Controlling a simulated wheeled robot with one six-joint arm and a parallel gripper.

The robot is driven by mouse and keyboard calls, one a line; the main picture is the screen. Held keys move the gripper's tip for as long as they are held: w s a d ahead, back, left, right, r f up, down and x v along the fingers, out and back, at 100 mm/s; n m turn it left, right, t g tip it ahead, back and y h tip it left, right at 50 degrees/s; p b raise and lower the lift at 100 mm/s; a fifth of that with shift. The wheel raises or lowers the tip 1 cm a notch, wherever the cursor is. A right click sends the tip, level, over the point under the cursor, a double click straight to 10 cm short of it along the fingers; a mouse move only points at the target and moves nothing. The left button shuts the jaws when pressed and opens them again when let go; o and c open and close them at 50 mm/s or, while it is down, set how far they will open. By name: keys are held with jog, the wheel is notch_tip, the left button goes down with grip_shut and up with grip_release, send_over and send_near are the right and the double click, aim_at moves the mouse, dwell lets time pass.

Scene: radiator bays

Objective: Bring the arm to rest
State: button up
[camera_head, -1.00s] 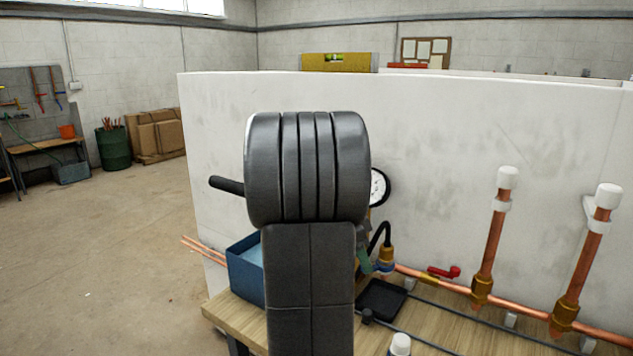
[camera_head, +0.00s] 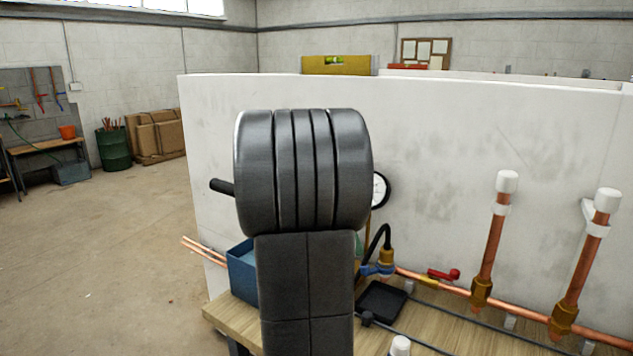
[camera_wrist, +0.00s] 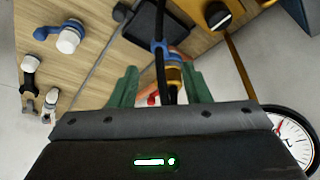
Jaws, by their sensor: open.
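My arm fills the middle of the head view and hides most of my gripper there. In the wrist view my gripper (camera_wrist: 162,84) shows two green fingers standing well apart, with nothing clasped between them. Behind the fingers a black hose (camera_head: 378,240) joins a brass valve (camera_head: 386,257) with a blue lever (camera_head: 376,270). The hose (camera_wrist: 160,60) and the blue lever (camera_wrist: 163,47) line up with the finger gap in the wrist view. I cannot tell how far the fingers are from the hose. A round gauge (camera_wrist: 292,138) is close to the gripper body at the lower right.
A wooden bench (camera_head: 228,316) carries a black tray (camera_head: 382,299), a blue bin (camera_head: 241,271) and copper pipes (camera_head: 487,255) with white caps along a white panel (camera_head: 450,125). A red-handled valve (camera_head: 443,275) is on the pipe. Open floor (camera_head: 110,250) lies to the left.

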aim_at(364, 265)
jog(key=v, duration=0.7)
jog(key=b+x, duration=0.1)
jog(key=x, duration=1.3)
jog(key=shift+s+f, duration=0.1)
jog(key=n, duration=0.1)
jog(key=s+n+t, duration=0.1)
jog(key=shift+s+d+n, duration=0.15)
jog(key=shift+d+n, duration=0.25)
jog(key=shift+y, duration=0.3)
